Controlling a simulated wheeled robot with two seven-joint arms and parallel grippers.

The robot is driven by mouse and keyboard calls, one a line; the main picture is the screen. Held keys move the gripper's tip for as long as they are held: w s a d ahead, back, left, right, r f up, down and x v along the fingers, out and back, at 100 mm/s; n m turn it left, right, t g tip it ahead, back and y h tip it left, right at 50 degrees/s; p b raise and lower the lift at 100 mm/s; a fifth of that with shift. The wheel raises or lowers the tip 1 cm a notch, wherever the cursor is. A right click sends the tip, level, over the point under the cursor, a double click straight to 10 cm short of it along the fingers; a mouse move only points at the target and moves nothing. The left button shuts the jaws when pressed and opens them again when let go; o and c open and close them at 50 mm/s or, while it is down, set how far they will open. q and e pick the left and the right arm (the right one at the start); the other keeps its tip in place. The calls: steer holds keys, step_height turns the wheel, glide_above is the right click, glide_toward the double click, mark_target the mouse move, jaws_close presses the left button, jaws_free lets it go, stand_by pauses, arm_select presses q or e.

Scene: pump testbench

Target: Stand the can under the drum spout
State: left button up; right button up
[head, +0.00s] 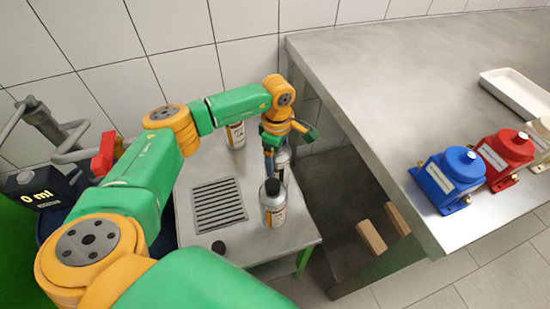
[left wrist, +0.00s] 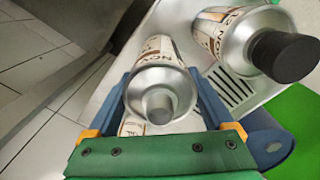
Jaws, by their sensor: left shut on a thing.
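My left gripper (head: 272,148) is shut on a silver can with a printed label (head: 282,162) over the small steel table. In the left wrist view the held can (left wrist: 160,88) sits between the blue fingers, its bare metal cap facing the camera. A can with a black cap (head: 272,205) stands just in front, also close by in the left wrist view (left wrist: 250,45). Another can (head: 236,135) stands behind my arm, partly hidden. The drum's grey pipework (head: 72,150) is at the left; my arm hides much of the drum and the spout is unclear. My right gripper is out of view.
The small table (head: 258,248) has a dark slotted grate (head: 219,205), which is clear. A display (head: 28,184) reads 0 ml by the drum. The large bench (head: 375,85) at right carries a blue pump (head: 448,178), a red pump (head: 503,155) and a white tray (head: 515,92).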

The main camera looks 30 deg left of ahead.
arm_select(q)
steer(key=shift+f, duration=1.15)
steer(key=o, duration=1.1)
steer(key=shift+c, duration=0.2)
steer(key=shift+o, duration=0.5)
steer(key=shift+r, duration=0.1)
